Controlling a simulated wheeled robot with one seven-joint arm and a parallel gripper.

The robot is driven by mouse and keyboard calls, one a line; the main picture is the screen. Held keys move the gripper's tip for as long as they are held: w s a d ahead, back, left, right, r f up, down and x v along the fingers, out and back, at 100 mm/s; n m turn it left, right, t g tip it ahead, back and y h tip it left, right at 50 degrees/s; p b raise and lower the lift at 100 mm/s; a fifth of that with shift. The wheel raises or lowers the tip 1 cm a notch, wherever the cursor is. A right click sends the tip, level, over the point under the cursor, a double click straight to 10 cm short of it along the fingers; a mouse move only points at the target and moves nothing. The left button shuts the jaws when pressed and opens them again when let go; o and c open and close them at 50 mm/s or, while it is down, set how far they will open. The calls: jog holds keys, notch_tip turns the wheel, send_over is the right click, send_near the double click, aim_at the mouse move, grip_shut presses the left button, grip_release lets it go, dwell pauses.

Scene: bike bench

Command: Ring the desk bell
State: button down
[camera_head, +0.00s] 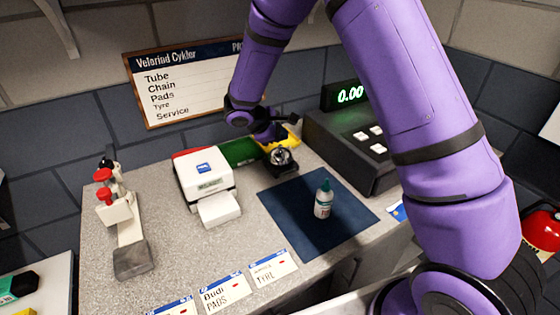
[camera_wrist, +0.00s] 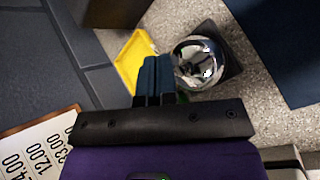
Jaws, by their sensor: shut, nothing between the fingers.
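The desk bell (camera_head: 281,156) has a silver dome on a dark square base and stands on the counter behind the blue mat. It also shows in the wrist view (camera_wrist: 198,60), close to the fingers. My gripper (camera_wrist: 155,72) is shut and empty, its blue-grey fingertips together just left of the dome in the wrist view. I cannot tell whether they touch the bell. In the head view my purple wrist is just above and behind the bell, and the fingertips are hard to make out.
A white printer (camera_head: 203,176) stands left of the bell, and a dark scale (camera_head: 350,140) with a display stands right. A small bottle (camera_head: 323,199) is on the blue mat (camera_head: 290,215). A yellow item (camera_wrist: 133,59) lies beside the bell. A price board (camera_head: 185,85) leans behind.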

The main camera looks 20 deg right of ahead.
aim_at(281, 147)
jog(key=shift+r, duration=0.15)
notch_tip(281, 147, up, 6)
jog(key=shift+f, duration=0.1)
dwell(0.7)
dwell(2.4)
